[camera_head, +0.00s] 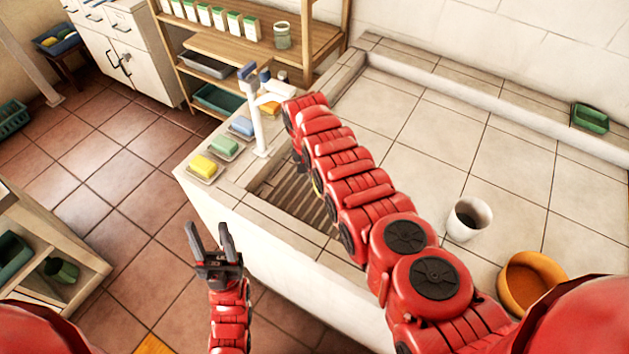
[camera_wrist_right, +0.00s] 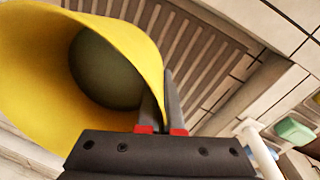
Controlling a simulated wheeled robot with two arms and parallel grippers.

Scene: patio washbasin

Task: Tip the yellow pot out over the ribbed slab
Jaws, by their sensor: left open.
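The yellow pot (camera_wrist_right: 135,40) fills the upper left of the right wrist view, tilted, with its wide mouth toward the camera. A dark grey-green round shape shows inside; I cannot tell if it is the bottom or contents. My right gripper (camera_wrist_right: 163,95) is shut on the pot's wall at the rim. The ribbed slab (camera_head: 291,198) is set in the tiled counter and shows behind the pot in the right wrist view (camera_wrist_right: 205,50). In the head view my right arm hides its gripper and nearly all of the pot. My left gripper (camera_head: 210,243) is open and empty, in front of the counter.
A white tap (camera_head: 259,125) stands at the slab's far left, near a yellow sponge (camera_head: 202,166) and other soaps on dishes. A white cup (camera_head: 467,219) and an orange bowl (camera_head: 530,280) stand on the right. A green dish (camera_head: 590,118) sits on the back ledge.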

